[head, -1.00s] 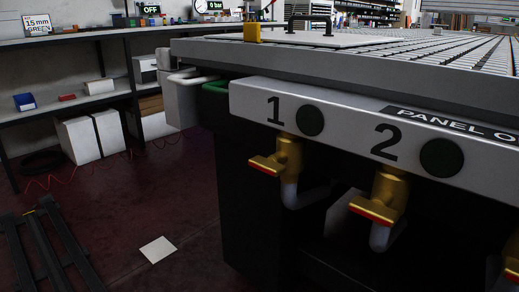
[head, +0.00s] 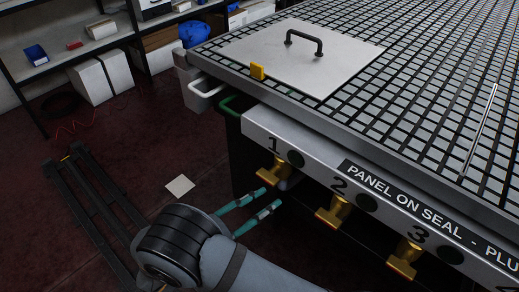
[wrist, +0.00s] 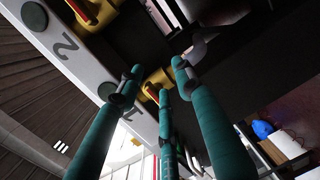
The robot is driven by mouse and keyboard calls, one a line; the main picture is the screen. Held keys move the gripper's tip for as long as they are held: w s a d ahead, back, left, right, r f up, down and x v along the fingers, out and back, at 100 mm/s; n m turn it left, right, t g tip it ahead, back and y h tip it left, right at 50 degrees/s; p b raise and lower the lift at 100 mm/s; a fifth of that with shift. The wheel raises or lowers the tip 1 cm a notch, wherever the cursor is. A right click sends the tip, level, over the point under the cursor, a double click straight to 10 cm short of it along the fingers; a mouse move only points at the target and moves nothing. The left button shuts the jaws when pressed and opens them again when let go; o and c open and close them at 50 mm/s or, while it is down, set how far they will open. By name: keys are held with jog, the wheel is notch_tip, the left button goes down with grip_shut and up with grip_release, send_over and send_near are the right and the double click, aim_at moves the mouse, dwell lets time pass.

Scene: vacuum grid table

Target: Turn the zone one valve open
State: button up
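The zone one valve (head: 273,172) is brass-yellow and sits under the number 1 on the front panel (head: 260,131). Its round indicator (head: 295,158) is dark. My gripper (head: 272,198) is open with teal fingers, just below and in front of this valve. In the wrist view the spread fingers of my gripper (wrist: 156,72) point toward the yellow valve with a red stripe (wrist: 155,83), which shows between their tips. No grip shows; I cannot tell whether any finger touches it.
The zone two valve (head: 334,210) and zone three valve (head: 405,258) are close to the right.

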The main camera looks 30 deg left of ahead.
aim_at(264, 179)
jog(key=s+a+r+t+y+p, duration=0.1)
jog(key=s+a+r+t+y, duration=0.1)
jog(key=s+a+r, duration=0.2)
jog(key=w, duration=0.3)
jog(key=w+d, duration=0.1)
jog(key=w, duration=0.6)
jog(key=shift+d+f+b, duration=0.2)
jog(key=shift+f+b, duration=0.05)
jog(key=shift+b, duration=0.1)
jog(key=shift+c, duration=1)
grip_shut()
